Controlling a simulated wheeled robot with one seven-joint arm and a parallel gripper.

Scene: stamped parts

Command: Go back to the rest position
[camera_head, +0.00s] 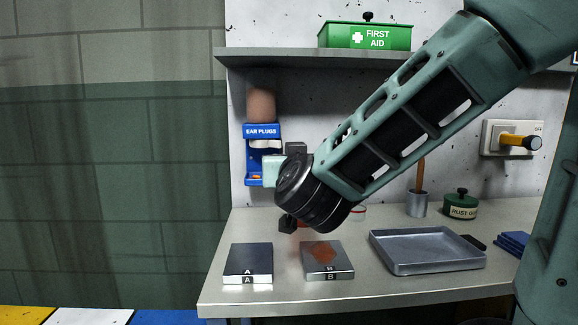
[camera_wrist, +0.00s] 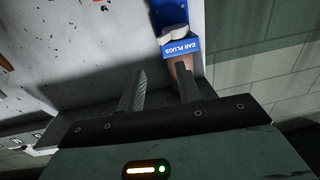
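My gripper (camera_wrist: 161,70) shows in the wrist view with its two fingers apart and nothing between them. It points toward the wall, where the blue ear plugs dispenser (camera_wrist: 180,45) hangs. In the head view my arm reaches down from the upper right across the middle, and its dark wrist joint hides most of the gripper. The wrist is above the bench, in front of the dispenser (camera_head: 262,146).
A shallow metal tray (camera_head: 428,263) lies on the bench (camera_head: 380,289) at right. Behind it stand a metal cup (camera_head: 417,204) and a green tin (camera_head: 461,205). A shelf (camera_head: 270,59) carries a green first aid box (camera_head: 365,36). Left of the bench is open.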

